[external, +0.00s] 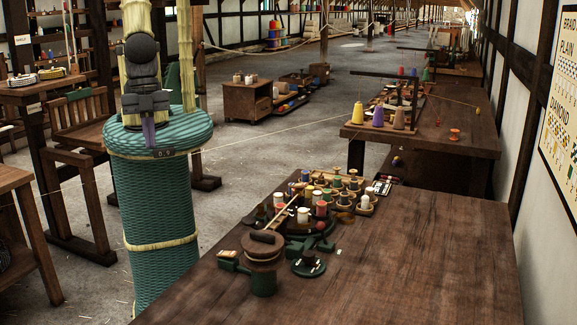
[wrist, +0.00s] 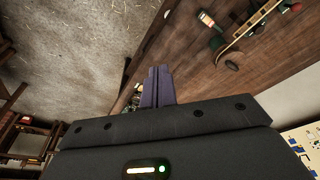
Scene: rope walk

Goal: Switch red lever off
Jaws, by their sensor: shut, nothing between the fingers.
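My gripper (external: 149,142) has purple fingers below a dark wrist. It is at the upper left in the external view, left of the near wooden table (external: 400,255). In the wrist view its fingers (wrist: 160,72) are together and empty, near the table edge. I cannot make out a red lever for certain. Small red parts also show among the table items in the external view, such as a red ball (external: 320,226). No lever position can be read.
The near table holds several thread spools (external: 321,208), a green stand with a round brown top (external: 264,245) and a small dark green disc (external: 309,264). Its right side is bare. A farther table (external: 440,140) carries cones. A brown chair (external: 80,125) stands at left.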

